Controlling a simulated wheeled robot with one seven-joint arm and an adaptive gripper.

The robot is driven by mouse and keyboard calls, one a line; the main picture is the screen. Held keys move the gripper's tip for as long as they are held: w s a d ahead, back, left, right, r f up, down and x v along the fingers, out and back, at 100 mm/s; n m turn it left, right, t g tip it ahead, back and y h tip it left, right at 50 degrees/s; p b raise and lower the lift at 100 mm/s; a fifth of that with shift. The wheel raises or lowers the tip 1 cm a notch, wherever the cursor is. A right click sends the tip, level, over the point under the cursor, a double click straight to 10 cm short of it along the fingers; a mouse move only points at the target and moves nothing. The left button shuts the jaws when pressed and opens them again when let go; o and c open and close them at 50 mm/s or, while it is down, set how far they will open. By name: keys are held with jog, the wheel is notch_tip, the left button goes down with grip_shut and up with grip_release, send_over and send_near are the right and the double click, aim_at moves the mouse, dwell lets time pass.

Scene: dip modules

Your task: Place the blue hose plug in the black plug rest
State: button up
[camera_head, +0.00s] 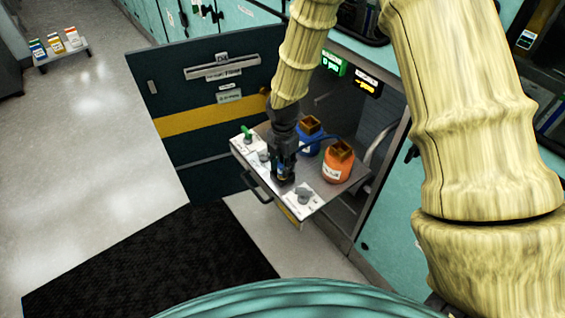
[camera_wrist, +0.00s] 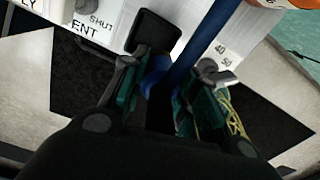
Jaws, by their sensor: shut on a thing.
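My gripper (camera_head: 283,172) is over the front of the pulled-out drawer tray (camera_head: 318,204). In the wrist view its fingers (camera_wrist: 163,98) are shut on the blue hose plug (camera_wrist: 156,72), which is partly hidden between them. The blue hose (camera_wrist: 205,40) runs up and away from the plug. The black plug rest (camera_wrist: 155,29) appears as a dark square just beyond the plug, up and slightly left of the fingertips. The plug looks close to it, but I cannot tell whether they touch. In the head view my gripper hides most of the plug and the rest.
A blue container (camera_head: 310,143) and an orange container (camera_head: 337,168) stand on the tray behind my gripper. A green-handled valve (camera_head: 247,133) and a grey knob (camera_head: 304,194) flank it. The open cabinet door (camera_head: 205,95) stands left. A dark mat (camera_head: 150,265) lies on the floor.

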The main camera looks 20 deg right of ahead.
aim_at(282, 165)
jog(key=shift+w+d+f+p, duration=0.1)
jog(key=shift+w+f+p, duration=0.25)
jog(key=shift+f, duration=0.3)
jog(key=shift+w+d+f+p, duration=0.1)
jog(key=shift+w+d+f, duration=0.05)
jog(key=shift+w+f, duration=0.4)
jog(key=shift+w+d+f+p, duration=0.1)
jog(key=shift+w+f+p, duration=0.2)
jog(key=shift+f, duration=0.4)
jog(key=o, duration=1.1)
jog(key=shift+f, duration=0.1)
notch_tip(282, 165, up, 12)
jog(key=b, duration=0.2)
